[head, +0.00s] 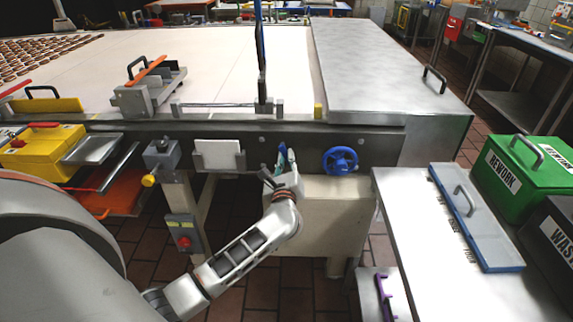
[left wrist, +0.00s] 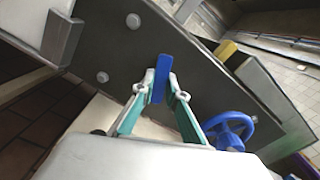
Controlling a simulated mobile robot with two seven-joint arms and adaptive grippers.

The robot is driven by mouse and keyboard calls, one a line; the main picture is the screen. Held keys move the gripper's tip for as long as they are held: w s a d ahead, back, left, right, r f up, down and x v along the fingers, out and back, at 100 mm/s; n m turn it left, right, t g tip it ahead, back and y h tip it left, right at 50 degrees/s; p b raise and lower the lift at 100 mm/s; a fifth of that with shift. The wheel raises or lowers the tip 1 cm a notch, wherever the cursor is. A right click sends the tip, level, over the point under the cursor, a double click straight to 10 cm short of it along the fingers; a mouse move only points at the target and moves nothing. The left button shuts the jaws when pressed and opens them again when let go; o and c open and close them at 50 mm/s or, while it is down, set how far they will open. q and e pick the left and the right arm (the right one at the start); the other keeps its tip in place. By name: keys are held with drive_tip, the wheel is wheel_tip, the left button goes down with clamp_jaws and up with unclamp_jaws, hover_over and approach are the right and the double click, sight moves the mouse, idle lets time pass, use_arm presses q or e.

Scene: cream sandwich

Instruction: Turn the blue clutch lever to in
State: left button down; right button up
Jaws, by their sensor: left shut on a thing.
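The blue clutch lever (left wrist: 161,78) stands out from the dark front panel of the machine (left wrist: 190,70) in the left wrist view. My left gripper (left wrist: 161,88) has its two fingers closed on the lever, one on each side. In the head view my left gripper (head: 284,160) is at the machine's front panel, left of the blue handwheel (head: 340,161). The hand mostly hides the lever there. I cannot read any in or out marking. My right gripper is not in view.
The blue handwheel, also in the left wrist view (left wrist: 230,130), is close beside my left gripper. A grey box with a yellow knob (head: 149,180) is to the left.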

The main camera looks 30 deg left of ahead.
use_arm(q)
drive_tip(key=shift+d+f+n+b, duration=0.2)
drive_tip(key=shift+f+n+b, duration=0.25)
drive_tip(key=shift+n+b, duration=0.5)
drive_tip(key=shift+w+d+r+n+b, duration=0.1)
drive_tip(key=shift+n+b, duration=0.25)
drive_tip(key=shift+n, duration=0.15)
drive_tip(key=shift+w+d+r+n+b, duration=0.1)
drive_tip(key=shift+n+b, duration=0.2)
drive_tip(key=shift+n, duration=0.15)
drive_tip(key=shift+r+n+b, duration=0.1)
drive_tip(key=shift+n+b, duration=0.2)
drive_tip(key=shift+r+n+b, duration=0.1)
drive_tip(key=shift+n+b, duration=0.2)
drive_tip(key=shift+n, duration=0.1)
drive_tip(key=shift+w+d+r+n+b, duration=0.2)
drive_tip(key=shift+r+n+b, duration=0.25)
drive_tip(key=shift+n+b, duration=0.35)
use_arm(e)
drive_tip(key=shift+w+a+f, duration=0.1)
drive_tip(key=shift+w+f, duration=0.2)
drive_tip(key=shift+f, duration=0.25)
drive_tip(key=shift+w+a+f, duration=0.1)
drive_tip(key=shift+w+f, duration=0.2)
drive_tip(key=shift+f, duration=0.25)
use_arm(q)
drive_tip(key=shift+r+n, duration=0.2)
drive_tip(key=shift+n, duration=0.1)
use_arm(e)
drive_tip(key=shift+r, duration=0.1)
